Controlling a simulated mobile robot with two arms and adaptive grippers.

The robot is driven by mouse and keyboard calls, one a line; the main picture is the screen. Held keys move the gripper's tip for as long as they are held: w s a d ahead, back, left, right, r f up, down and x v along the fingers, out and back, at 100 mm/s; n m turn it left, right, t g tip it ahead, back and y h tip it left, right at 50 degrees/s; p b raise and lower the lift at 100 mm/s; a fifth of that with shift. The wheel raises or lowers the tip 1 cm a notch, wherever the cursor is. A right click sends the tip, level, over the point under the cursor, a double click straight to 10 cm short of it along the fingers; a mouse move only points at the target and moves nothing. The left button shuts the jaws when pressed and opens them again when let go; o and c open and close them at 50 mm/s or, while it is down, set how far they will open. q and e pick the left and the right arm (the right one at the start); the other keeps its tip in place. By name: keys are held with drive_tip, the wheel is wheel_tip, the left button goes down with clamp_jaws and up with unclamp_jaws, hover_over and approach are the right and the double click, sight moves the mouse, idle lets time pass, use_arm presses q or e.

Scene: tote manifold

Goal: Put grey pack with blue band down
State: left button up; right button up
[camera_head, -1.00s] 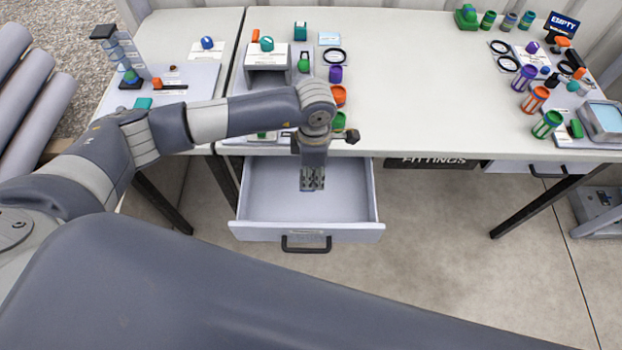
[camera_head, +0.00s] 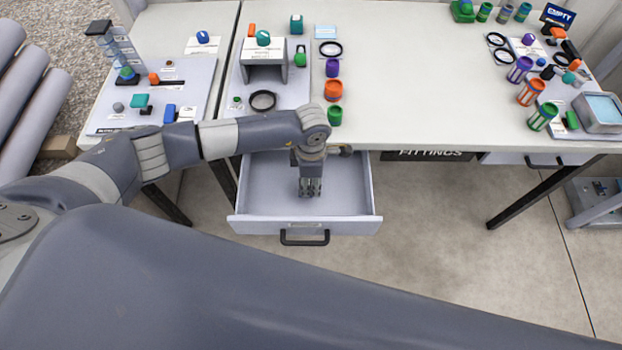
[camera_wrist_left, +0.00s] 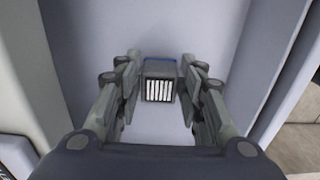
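The grey pack with blue band (camera_wrist_left: 160,82) shows in the left wrist view, with white stripes on its near face and a blue edge at its far side. It is between the fingertips of my left gripper (camera_wrist_left: 160,76), with a narrow gap showing on each side. The gripper looks open around it. In the head view, my left gripper (camera_head: 310,188) points down into the open drawer (camera_head: 347,201); the pack cannot be made out clearly there. Whether the pack rests on the drawer floor is hard to tell. My right gripper is not in view.
The table (camera_head: 420,90) above holds a grey stand (camera_head: 264,62), a black ring (camera_head: 263,100) and coloured fittings. The drawer floor beside the gripper is clear.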

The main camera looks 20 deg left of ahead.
sight(311, 184)
use_arm(q)
drive_tip(key=shift+o, duration=0.9)
drive_tip(key=shift+r, duration=0.1)
drive_tip(key=shift+r, duration=0.25)
wheel_tip(311, 184, up, 12)
drive_tip(key=b, duration=0.1)
drive_tip(key=shift+f, duration=0.15)
